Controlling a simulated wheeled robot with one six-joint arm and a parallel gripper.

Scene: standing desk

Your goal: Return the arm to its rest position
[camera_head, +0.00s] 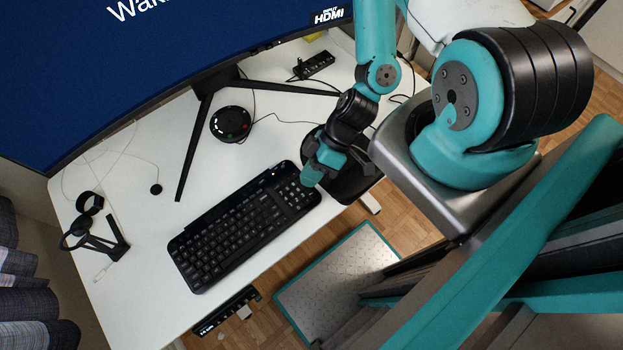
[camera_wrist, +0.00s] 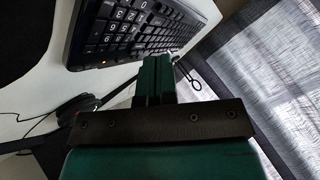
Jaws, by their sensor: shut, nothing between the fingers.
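My arm reaches down over the right part of the desk in the head view, its teal and black links bent. My gripper (camera_head: 312,178) is above the right end of the black keyboard (camera_head: 232,235), close to its number pad. In the wrist view my gripper (camera_wrist: 154,62) is shut with its teal fingers together and nothing between them. The keyboard also shows in the wrist view (camera_wrist: 125,28), beyond and to the left of the fingertips. I cannot tell the exact height of the fingers above the desk.
A large monitor (camera_head: 170,50) stands at the back on black legs. A round black speaker-like device (camera_head: 231,124) and a small black hub (camera_head: 313,65) lie on the white desk (camera_head: 150,215). A black headset (camera_head: 90,228) lies at left. A metal plate (camera_head: 335,280) is on the floor.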

